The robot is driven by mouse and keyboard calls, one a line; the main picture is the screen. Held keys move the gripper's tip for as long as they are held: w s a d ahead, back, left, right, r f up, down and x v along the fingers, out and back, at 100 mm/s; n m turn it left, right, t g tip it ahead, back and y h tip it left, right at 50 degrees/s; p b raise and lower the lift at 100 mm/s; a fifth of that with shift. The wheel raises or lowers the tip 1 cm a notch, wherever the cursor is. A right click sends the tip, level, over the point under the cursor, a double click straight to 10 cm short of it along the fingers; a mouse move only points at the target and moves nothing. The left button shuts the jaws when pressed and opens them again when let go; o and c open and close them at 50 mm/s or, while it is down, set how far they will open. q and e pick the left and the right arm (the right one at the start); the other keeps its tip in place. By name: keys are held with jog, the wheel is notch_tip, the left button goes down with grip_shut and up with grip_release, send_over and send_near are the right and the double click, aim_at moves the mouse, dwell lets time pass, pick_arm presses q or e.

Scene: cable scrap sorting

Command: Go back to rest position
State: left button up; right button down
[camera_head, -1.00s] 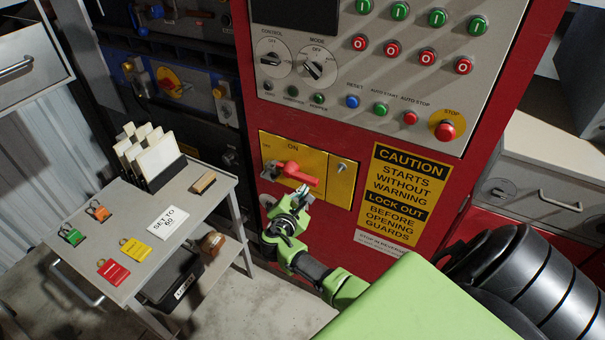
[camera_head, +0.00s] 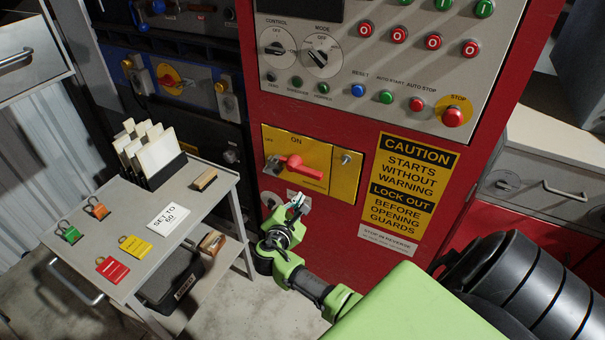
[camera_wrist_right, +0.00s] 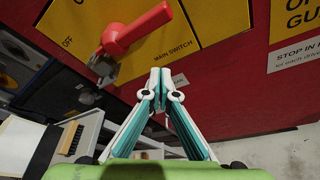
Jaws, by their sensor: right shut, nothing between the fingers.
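My right gripper (camera_head: 297,203) is shut and empty in front of the red cabinet, a little below the yellow main switch plate (camera_head: 318,180). The right wrist view shows its two teal and white fingers (camera_wrist_right: 160,82) together at the tips. The red switch handle (camera_head: 300,168) points to the right on the plate in the head view, and in the wrist view (camera_wrist_right: 137,28) it lies above and left of the fingertips, apart from them. My left gripper is not in view.
Floor shows below the gripper.

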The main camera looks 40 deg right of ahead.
jog(key=s+a+f+m+g+y+b, duration=0.15)
jog(key=s+a+f, duration=0.35)
jog(key=f, duration=0.5)
jog(key=s+a+f+m+g+y+p, duration=0.1)
jog(key=s+a+f+y, duration=0.2)
jog(key=s+f, duration=0.55)
jog(key=s+a+f+m+g+y+b, duration=0.1)
jog(key=s+a+f+y, duration=0.25)
jog(key=f, duration=0.85)
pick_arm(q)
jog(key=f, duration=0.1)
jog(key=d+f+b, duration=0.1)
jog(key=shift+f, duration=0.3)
pick_arm(e)
jog(key=s+a+f+m+g+y, duration=0.1)
jog(key=s+a+f+m, duration=0.1)
jog(key=s, duration=0.8)
jog(key=s+a+f+m+g+y, duration=0.1)
jog(key=s+a+f+m, duration=0.2)
jog(key=s, duration=0.8)
jog(key=s+a+f+m+g+y, duration=0.1)
jog(key=s+a+f+m+y, duration=0.1)
jog(key=s+f+m, duration=0.4)
jog(key=s+f, duration=0.3)
jog(key=s, duration=0.1)
jog(key=shift+s+a+f+g, duration=0.2)
jog(key=shift+a+f+g, duration=0.05)
jog(key=shift+a+g, duration=0.1)
